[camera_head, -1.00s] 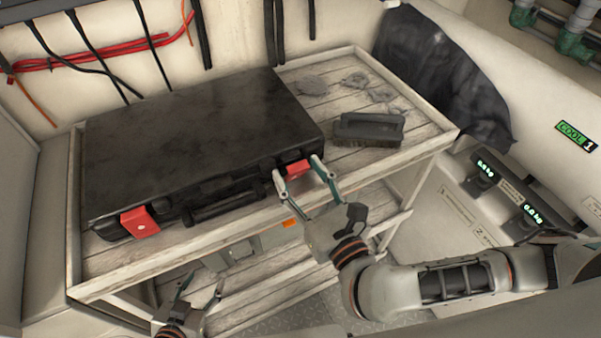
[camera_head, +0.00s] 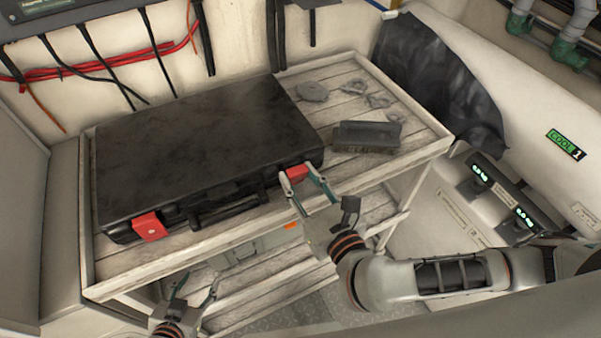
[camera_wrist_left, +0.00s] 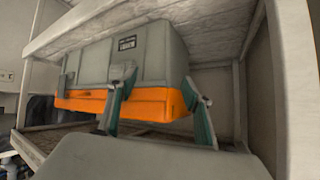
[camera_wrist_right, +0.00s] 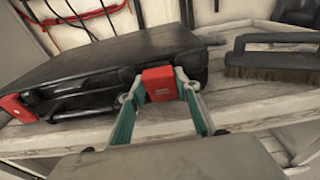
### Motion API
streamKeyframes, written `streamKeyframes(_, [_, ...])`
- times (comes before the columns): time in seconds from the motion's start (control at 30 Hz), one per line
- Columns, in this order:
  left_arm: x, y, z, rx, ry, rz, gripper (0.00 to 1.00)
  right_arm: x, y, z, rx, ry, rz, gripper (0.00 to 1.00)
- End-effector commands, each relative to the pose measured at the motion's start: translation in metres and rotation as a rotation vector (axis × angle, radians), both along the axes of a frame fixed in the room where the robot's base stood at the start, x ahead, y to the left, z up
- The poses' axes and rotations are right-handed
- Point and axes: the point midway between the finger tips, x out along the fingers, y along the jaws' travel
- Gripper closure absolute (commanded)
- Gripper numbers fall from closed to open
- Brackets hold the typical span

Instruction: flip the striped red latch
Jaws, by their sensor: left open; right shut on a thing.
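A black case (camera_head: 200,140) lies flat and closed on the wooden bench top, with two red latches on its front edge. The left red latch (camera_head: 149,227) has a small pale dot. The right red latch (camera_head: 297,172) carries small markings in the right wrist view (camera_wrist_right: 159,84); I cannot make out stripes on either latch. My right gripper (camera_head: 301,177) is shut on the right red latch, a finger on each side. My left gripper (camera_head: 197,284) is open and empty, low in front of the bench. In the left wrist view its fingers (camera_wrist_left: 158,88) stand before a grey and orange box.
A dark brush (camera_head: 366,137) and several flat grey pieces (camera_head: 313,91) lie on the bench top (camera_head: 415,140) right of the case. The grey and orange box (camera_wrist_left: 125,104) sits on the shelf below. Cables hang on the wall behind.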

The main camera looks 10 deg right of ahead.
Motion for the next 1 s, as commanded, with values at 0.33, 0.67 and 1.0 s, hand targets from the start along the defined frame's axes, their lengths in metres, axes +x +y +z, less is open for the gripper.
streamKeyframes(0.33, [-0.002,-0.005,-0.001,-0.009,0.005,0.003,0.50,0.000,0.000,0.001,0.002,-0.002,0.000,0.50])
streamKeyframes(0.67, [-0.001,-0.005,0.001,-0.010,-0.001,0.000,0.50,0.000,0.000,0.000,0.001,-0.001,0.000,0.50])
streamKeyframes(1.0, [-0.001,-0.004,0.001,-0.008,-0.001,-0.001,0.50,-0.042,-0.014,0.003,0.000,0.005,0.000,0.50])
